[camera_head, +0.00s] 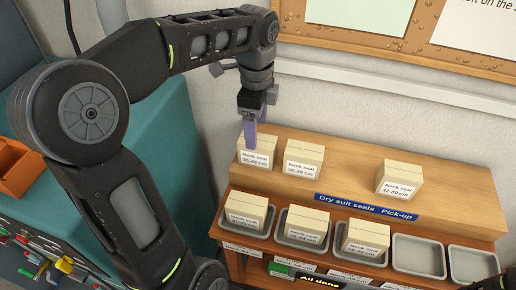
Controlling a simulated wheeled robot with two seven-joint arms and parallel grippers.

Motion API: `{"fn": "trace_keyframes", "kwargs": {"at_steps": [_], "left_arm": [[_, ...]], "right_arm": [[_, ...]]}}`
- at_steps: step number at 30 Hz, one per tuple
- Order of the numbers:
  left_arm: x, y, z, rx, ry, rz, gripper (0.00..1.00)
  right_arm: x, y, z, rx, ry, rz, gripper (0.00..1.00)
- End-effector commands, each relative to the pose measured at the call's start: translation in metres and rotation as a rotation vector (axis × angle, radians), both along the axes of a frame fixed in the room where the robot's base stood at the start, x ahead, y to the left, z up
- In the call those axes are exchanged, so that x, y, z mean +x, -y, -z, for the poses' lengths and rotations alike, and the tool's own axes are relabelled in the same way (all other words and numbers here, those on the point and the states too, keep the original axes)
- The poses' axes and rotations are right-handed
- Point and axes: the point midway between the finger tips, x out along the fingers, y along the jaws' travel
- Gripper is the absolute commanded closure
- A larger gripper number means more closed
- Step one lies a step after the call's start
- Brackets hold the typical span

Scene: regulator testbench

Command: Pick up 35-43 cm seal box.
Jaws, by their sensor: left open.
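The seal box (256,157) whose label seems to read "Neck seal 35-43 cm" stands upright at the left end of the wooden upper shelf. My left gripper (251,136) points down at this box, with its purple fingers open. The fingertips overlap the box's top in the picture; I cannot tell whether they touch it or straddle it. Nothing is visibly held. My right gripper is not in view.
Two more neck seal boxes stand on the shelf (345,181), one close by (303,161) and one farther right (399,181). Below, three trays hold boxes and two grey trays (418,257) on the right are empty. A wall rises behind.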

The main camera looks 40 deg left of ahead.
Motion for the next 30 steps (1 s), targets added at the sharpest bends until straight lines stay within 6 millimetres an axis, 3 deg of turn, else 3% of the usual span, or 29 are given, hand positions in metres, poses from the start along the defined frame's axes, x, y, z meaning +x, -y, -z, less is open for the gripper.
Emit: {"fn": "trace_keyframes", "kwargs": {"at_steps": [13, 22, 30], "left_arm": [[0.0, 0.0, 0.01, 0.0, -0.002, -0.001, 0.29], [0.001, 0.002, 0.051, -0.001, -0.005, -0.001, 0.29], [0.002, 0.002, 0.058, 0.001, 0.0, 0.0, 0.29]], "right_arm": [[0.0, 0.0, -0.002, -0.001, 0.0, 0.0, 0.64], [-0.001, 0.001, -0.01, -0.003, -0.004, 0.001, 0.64], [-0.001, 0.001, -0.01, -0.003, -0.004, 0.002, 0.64]]}}
